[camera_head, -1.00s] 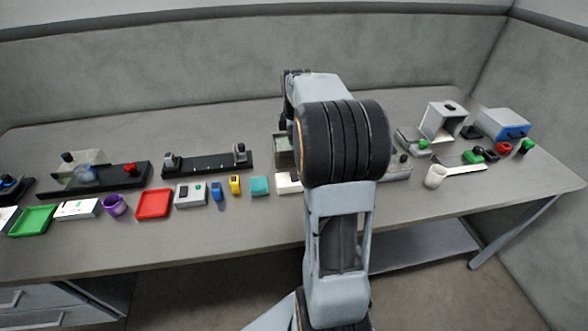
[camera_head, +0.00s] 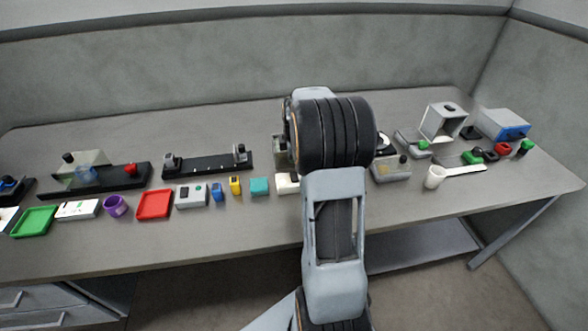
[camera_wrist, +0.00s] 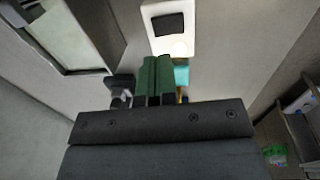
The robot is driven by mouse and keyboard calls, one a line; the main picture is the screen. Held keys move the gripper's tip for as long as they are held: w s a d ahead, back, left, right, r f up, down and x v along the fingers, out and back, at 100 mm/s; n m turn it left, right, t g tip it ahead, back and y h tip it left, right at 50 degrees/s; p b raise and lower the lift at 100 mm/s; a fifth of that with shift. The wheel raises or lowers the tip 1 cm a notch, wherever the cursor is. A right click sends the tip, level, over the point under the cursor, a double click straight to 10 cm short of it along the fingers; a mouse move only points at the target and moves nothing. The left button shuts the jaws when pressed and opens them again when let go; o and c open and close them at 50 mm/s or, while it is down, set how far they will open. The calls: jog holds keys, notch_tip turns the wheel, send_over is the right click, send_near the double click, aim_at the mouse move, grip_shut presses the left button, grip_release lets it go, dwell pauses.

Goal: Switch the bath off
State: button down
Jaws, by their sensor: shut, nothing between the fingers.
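The bath appears to be the metal-rimmed tank with a pale interior (camera_wrist: 65,30) at upper left in the wrist view. In the head view only the left part of the tank (camera_head: 280,146) shows beside my arm. A white box (camera_wrist: 185,10) with a dark panel and a round pale button (camera_wrist: 180,49) is at the top of the wrist view. It also shows partly in the head view (camera_head: 286,184). My gripper (camera_wrist: 157,60) has green fingers pressed together and empty, with the tips just below the button in the picture. I cannot tell whether they touch it. My arm hides the gripper in the head view.
A teal block (camera_head: 260,187) lies left of the white box, then a yellow item (camera_head: 235,186) and a blue item (camera_head: 217,192). A black rail (camera_head: 208,164) lies behind them. A grey box (camera_head: 391,172) stands right of my arm. The table's front strip is clear.

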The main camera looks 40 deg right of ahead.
aim_at(293, 174)
jog(key=f, duration=0.6)
jog(key=shift+w+d+f+p, duration=0.2)
jog(key=shift+w+f+p, duration=0.1)
jog(key=shift+w+p, duration=0.1)
jog(key=shift+a, duration=0.1)
